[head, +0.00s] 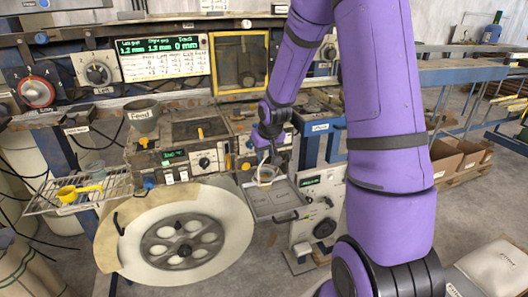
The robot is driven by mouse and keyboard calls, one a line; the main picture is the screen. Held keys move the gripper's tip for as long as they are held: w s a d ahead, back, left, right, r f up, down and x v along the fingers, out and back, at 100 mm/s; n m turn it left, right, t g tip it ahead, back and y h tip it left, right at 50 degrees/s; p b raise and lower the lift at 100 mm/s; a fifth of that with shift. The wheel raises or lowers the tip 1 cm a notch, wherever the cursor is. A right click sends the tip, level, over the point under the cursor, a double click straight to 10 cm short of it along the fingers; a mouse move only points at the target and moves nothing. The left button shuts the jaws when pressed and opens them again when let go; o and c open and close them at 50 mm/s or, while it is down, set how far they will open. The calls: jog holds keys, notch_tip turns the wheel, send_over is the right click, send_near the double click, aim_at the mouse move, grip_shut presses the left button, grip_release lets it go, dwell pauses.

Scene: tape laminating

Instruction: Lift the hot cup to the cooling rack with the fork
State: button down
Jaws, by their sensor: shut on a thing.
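My purple arm reaches down from the top, and my gripper (270,135) is shut on a thin, pale tool (262,157), which looks like the fork. The tool points down to a small pale, see-through cup (267,173) at the back of a grey metal tray (275,207). The cup looks like the hot cup. I cannot tell whether the fork touches it or whether the cup is lifted. The wire cooling rack (45,207) sticks out at the far left.
A grey pot marked "Feed" (142,117) stands on the machine left of my gripper. A large pale reel (215,215) sits below, between tray and rack. A control panel with knobs (208,162) is just left of the gripper. My arm covers much of the right side.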

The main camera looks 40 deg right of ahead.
jog(key=shift+d, duration=0.1)
jog(key=shift+r+n+y, duration=0.15)
jog(key=shift+n+y, duration=0.45)
jog(key=shift+n, duration=1.1)
jog(key=shift+r+n+g+y, duration=0.2)
jog(key=shift+n+y, duration=0.25)
jog(key=shift+n, duration=0.7)
jog(key=shift+r+n+g+y, duration=0.15)
jog(key=shift+n+y, duration=0.3)
jog(key=shift+n, duration=0.7)
jog(key=w+a+r, duration=0.2)
jog(key=w+a, duration=0.3)
jog(key=a, duration=1)
jog(key=w+a+r, duration=0.2)
jog(key=w+a, duration=0.4)
jog(key=a, duration=1)
jog(key=w+a+r, duration=0.2)
jog(key=w+a, duration=0.3)
jog(key=a, duration=1)
jog(key=shift+w+a+r, duration=0.2)
jog(key=shift+w+a, duration=0.05)
jog(key=shift+a, duration=0.1)
